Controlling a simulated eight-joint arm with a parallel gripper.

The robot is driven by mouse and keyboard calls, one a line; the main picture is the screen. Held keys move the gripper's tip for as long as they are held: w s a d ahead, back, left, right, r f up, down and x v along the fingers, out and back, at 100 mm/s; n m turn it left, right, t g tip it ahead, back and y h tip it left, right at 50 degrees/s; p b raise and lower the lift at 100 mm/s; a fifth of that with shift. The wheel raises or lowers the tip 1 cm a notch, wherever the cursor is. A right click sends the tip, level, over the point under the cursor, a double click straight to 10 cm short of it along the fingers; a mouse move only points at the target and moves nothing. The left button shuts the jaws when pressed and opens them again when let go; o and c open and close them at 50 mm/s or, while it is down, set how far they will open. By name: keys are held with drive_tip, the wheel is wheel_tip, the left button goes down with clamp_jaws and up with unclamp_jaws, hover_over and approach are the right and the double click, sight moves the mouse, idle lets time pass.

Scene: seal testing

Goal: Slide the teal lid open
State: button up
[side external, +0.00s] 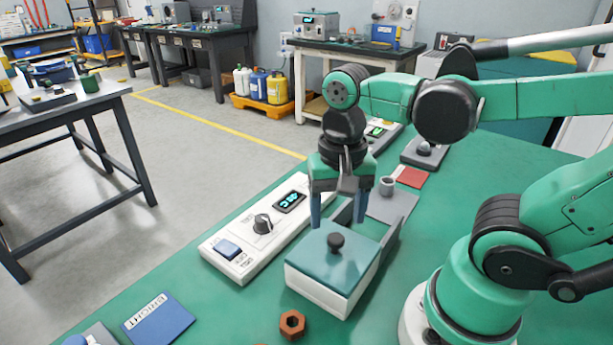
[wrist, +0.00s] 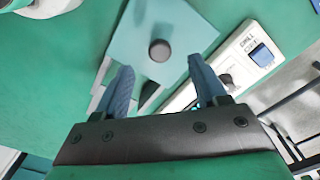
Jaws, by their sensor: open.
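The teal lid (side external: 331,254) covers the top of a white box (side external: 320,294) on the green bench. A dark round knob (side external: 336,241) stands in the middle of the lid. A grey rail frame (side external: 390,240) extends from the box towards the back. In the wrist view the lid (wrist: 185,35) and its knob (wrist: 160,50) lie beyond my fingertips. My gripper (side external: 340,212) points down above the rear part of the lid, behind the knob, with its blue fingers apart. It also shows open and empty in the wrist view (wrist: 159,78); the knob is not between the fingers.
A white control panel (side external: 265,228) with a dial and display lies left of the box. An orange hex nut (side external: 292,324) and a blue booklet (side external: 158,319) lie in front.

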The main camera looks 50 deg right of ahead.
sight(336, 237)
drive_tip(key=shift+f, duration=2)
clamp_jaws()
